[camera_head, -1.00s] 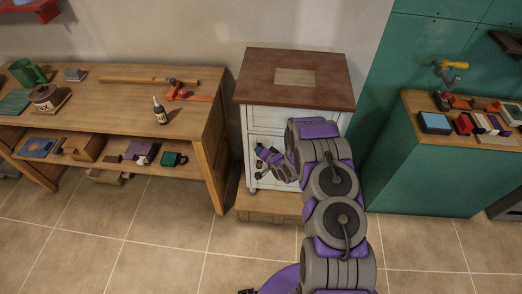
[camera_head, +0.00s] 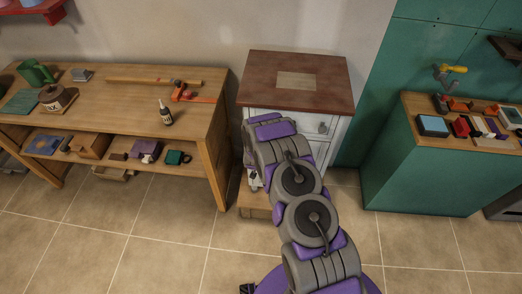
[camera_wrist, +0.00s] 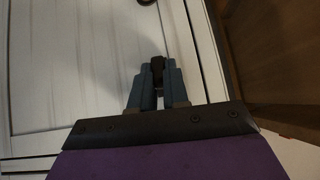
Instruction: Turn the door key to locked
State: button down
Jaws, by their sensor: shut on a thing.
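The white cabinet (camera_head: 315,148) with a brown-red top stands in the middle of the head view. Its white panelled door (camera_wrist: 65,60) fills much of the wrist view. My gripper (camera_wrist: 157,75) shows in the wrist view with its two blue-grey fingers close together in front of the door. They are shut on a small dark piece, which looks like the door key (camera_wrist: 157,65). The key's angle and the lock behind it cannot be made out. In the head view my arm covers most of the door and the key.
A wooden workbench (camera_head: 190,85) with tools stands at the left. A green counter (camera_head: 415,165) with small items stands at the right. A dark round thing (camera_wrist: 146,2) shows at the wrist view's top edge. Tiled floor is clear in front.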

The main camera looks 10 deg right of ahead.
jog(key=shift+a+h+p, duration=0.1)
jog(key=shift+h+p, duration=0.2)
dwell(0.4)
jog(key=c, duration=1.1)
grip_release()
jog(key=p+v, duration=0.2)
jog(key=v, duration=1.5)
jog(key=shift+r, duration=0.15)
